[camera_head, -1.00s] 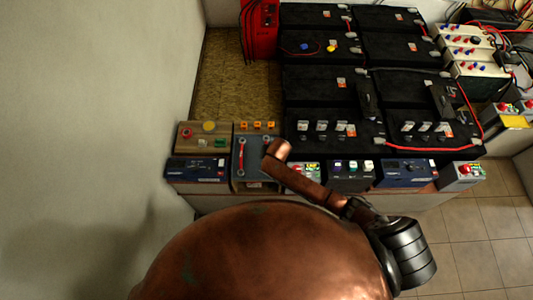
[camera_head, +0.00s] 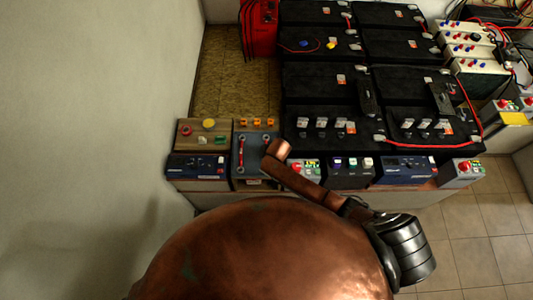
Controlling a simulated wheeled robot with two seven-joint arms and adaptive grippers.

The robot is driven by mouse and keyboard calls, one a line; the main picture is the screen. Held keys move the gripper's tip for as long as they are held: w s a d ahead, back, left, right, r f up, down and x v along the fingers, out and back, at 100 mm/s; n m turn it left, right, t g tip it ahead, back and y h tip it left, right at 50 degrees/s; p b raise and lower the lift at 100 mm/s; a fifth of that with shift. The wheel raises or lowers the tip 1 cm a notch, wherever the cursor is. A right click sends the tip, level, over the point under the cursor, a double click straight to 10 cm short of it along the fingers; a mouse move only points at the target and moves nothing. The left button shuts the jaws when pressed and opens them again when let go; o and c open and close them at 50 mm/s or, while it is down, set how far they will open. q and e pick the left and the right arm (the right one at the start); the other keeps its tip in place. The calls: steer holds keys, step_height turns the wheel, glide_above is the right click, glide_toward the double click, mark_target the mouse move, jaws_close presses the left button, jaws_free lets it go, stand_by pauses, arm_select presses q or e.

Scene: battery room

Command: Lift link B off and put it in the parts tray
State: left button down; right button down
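A grey block (camera_head: 247,176) at the front of the bench carries a red link (camera_head: 240,154) upright between two posts. I cannot read any letter on it, so I cannot tell if it is link B. A copper-coloured bent piece (camera_head: 307,184) stands in front of the block's right side and covers part of it. A brown wooden board (camera_head: 188,145) left of the block holds small red, yellow and green parts; I cannot tell if it is the parts tray. Neither of my grippers can be made out.
Black batteries (camera_head: 320,85) fill the bench behind. Blue units (camera_head: 198,167) and small switch boxes (camera_head: 462,170) line the front edge. A red case (camera_head: 259,28) stands at the back left. A wall closes off the left; tiled floor (camera_head: 478,235) is clear at right.

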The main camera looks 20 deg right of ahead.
steer(key=c, duration=1.9)
jaws_free()
steer(key=o, duration=0.4)
steer(key=shift+r+p, duration=4)
steer(key=shift+p, duration=0.4)
steer(key=shift+s, duration=0.1)
